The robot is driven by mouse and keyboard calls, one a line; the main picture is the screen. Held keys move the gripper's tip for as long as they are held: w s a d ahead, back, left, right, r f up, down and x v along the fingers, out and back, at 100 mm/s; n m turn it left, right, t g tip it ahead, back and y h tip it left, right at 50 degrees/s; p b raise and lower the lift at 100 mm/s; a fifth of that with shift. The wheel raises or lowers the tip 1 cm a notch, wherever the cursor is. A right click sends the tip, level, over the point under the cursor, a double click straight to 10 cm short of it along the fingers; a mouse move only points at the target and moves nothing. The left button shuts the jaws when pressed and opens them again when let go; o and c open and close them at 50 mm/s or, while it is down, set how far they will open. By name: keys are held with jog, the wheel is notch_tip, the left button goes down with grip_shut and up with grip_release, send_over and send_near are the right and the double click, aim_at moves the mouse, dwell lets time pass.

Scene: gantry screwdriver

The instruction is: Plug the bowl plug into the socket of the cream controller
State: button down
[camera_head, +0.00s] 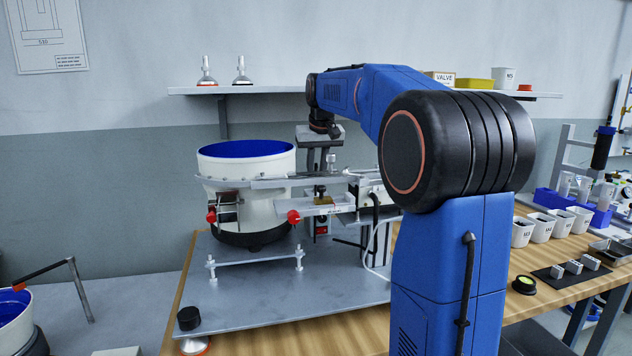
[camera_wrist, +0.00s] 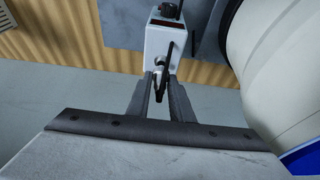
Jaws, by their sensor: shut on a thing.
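My gripper (camera_wrist: 160,97) is shut on the dark bowl plug (camera_wrist: 159,82), which shows between its fingertips in the wrist view. The plug's far end lies by the near edge of the cream controller (camera_wrist: 156,45). I cannot tell whether it touches the controller or enters a socket. The controller has a dark red display and a black knob on top. A dark slim part on its near face partly shows beyond the plug. In the head view my gripper (camera_head: 320,170) points down, just right of the white bowl feeder (camera_head: 235,170); the plug is too small to make out there.
The bowl wall (camera_wrist: 285,70) stands close on the right in the wrist view. In the head view, a metal feed track (camera_head: 310,211) runs below my gripper. The grey base plate (camera_head: 265,291) has free room in front. White cups (camera_head: 541,229) stand at right.

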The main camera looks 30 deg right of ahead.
jog(key=shift+r, duration=1)
